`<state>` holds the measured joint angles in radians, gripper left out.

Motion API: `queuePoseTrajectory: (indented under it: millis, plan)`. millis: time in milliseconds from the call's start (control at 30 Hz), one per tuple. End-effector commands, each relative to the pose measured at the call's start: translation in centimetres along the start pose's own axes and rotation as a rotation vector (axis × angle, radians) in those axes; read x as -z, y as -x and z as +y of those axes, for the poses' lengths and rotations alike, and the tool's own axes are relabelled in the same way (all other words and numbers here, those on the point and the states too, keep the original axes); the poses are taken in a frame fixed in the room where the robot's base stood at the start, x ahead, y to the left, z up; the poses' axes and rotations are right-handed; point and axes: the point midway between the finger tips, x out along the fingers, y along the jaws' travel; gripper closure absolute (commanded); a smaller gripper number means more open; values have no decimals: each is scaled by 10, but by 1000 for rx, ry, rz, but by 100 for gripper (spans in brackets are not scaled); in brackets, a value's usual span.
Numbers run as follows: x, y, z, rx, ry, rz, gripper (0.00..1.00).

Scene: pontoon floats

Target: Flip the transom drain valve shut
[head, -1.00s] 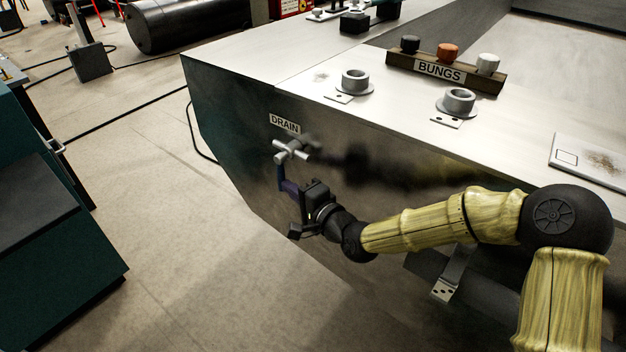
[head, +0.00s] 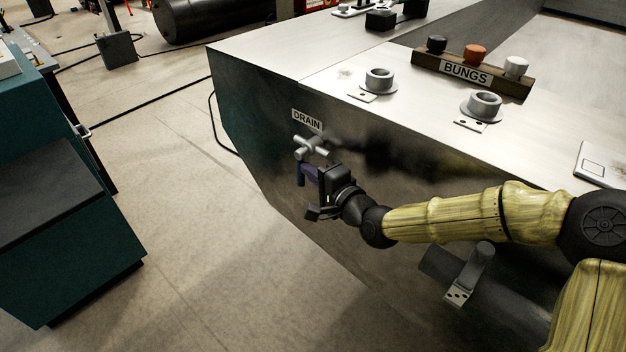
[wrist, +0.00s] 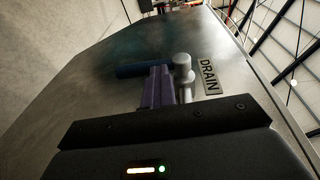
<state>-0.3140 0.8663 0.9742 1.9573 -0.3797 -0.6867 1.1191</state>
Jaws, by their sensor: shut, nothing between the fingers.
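The drain valve (head: 312,147) is a grey metal cross-shaped fitting on the dark side plate, just below the DRAIN label (head: 307,120). Its blue lever (head: 300,175) hangs down from the fitting. My gripper (head: 309,172) is shut and empty, with its purple fingers just right of the lever, below the fitting. In the wrist view my gripper (wrist: 156,75) reaches the blue lever (wrist: 130,71), beside the metal valve body (wrist: 183,78). The fingertips overlap part of the lever there. Whether they touch it I cannot tell.
The metal float (head: 340,70) carries two ring fittings and a BUNGS rack (head: 470,75) on top. A dark cylinder with a bracket (head: 458,292) sticks out low on its side. A teal cabinet (head: 100,255) stands at left.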

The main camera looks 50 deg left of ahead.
Motion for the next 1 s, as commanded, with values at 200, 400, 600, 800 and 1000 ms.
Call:
queuePoseTrajectory:
  millis: [200, 400, 600, 800, 1000]
  plan:
    - [0, 3, -56, 30, 11, 4, 100]
    - [0, 4, -67, 24, 7, 1, 100]
    - [1, 5, -63, 17, 4, 2, 100]
    - [1, 5, -61, 14, 3, 2, 100]
    - [1, 5, -60, 12, 3, 2, 100]
